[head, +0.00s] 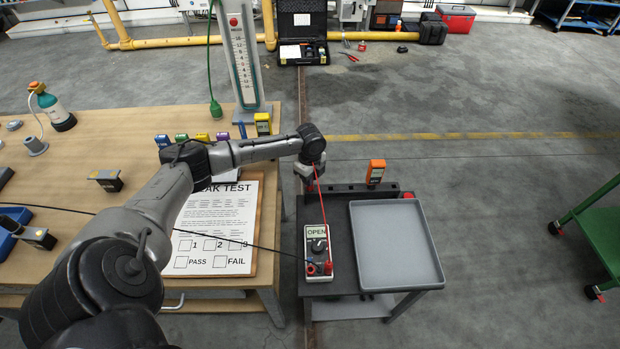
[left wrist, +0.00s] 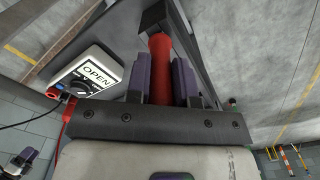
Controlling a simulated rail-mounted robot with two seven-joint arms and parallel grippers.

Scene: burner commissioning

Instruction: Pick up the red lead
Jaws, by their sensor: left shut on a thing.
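The red lead (head: 321,208) runs from my left gripper (head: 309,186) down to a white-and-dark meter (head: 316,245) marked OPEN. In the left wrist view, the lead's thick red handle (left wrist: 160,68) stands between the two purple-padded fingers of my left gripper (left wrist: 161,80), which is shut on it. The gripper is above the back edge of the dark cart, behind the meter. The lead's lower end meets the meter near its front. The lead's tip is hard to make out. My right gripper is in neither view.
The dark cart (head: 342,192) carries an empty grey tray (head: 395,245) right of the meter and an orange device (head: 376,171) at the back. A black lead (head: 262,246) runs left across the wooden table (head: 120,130). A green cart (head: 598,230) stands far right; floor between is clear.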

